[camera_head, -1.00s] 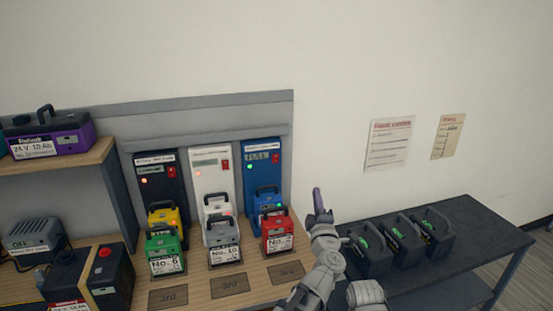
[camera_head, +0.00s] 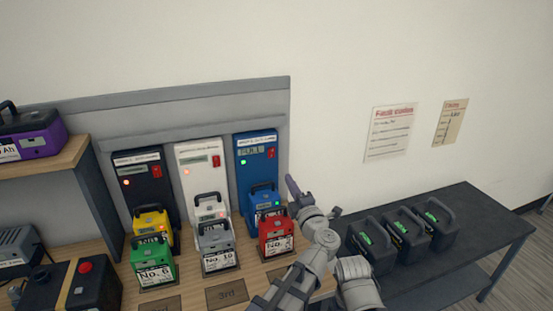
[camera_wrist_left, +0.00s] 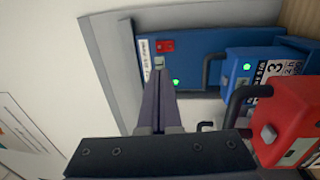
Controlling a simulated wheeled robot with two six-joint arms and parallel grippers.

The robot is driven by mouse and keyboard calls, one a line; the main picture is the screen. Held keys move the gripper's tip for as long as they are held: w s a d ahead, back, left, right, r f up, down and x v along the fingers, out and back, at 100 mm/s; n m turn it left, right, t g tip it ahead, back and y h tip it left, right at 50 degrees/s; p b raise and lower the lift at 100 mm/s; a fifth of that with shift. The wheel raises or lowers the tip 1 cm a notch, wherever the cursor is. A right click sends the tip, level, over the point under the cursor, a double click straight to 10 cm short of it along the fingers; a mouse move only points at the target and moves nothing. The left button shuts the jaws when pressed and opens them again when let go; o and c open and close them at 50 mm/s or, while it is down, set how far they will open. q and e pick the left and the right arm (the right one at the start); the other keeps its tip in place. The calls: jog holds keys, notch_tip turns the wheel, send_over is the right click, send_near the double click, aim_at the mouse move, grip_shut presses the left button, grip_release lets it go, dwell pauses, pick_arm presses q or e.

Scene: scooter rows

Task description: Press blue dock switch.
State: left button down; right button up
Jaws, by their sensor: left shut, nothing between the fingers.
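The blue dock (camera_head: 257,165) stands at the right end of a row of three docks, with a small red switch (camera_head: 271,152) at its upper right and a lit green light. A blue battery (camera_head: 264,200) sits in it, and a red battery (camera_head: 276,236) stands in front. My left gripper (camera_head: 290,182) is shut and empty, just right of the blue dock in the head view. In the left wrist view its fingers (camera_wrist_left: 159,72) point toward the dock face, near the red switch (camera_wrist_left: 166,46); contact cannot be told. My right gripper is not in view.
The black dock (camera_head: 139,178) and white dock (camera_head: 202,165) stand to the left, with yellow, green and grey batteries in front. A purple battery (camera_head: 28,135) is on a shelf at left. Several black batteries stand on a dark table (camera_head: 463,208) at right.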

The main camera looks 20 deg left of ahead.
aim_at(272, 149)
pick_arm(q)
jog(key=p+x, duration=0.1)
jog(key=x, duration=1.3)
jog(key=shift+p, duration=0.35)
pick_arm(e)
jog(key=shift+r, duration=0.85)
pick_arm(q)
jog(key=shift+w+a+r, duration=0.15)
jog(key=shift+w+r, duration=0.1)
jog(key=shift+r, duration=0.1)
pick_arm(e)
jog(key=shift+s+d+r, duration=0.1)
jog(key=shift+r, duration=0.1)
pick_arm(q)
jog(key=shift+s, duration=0.1)
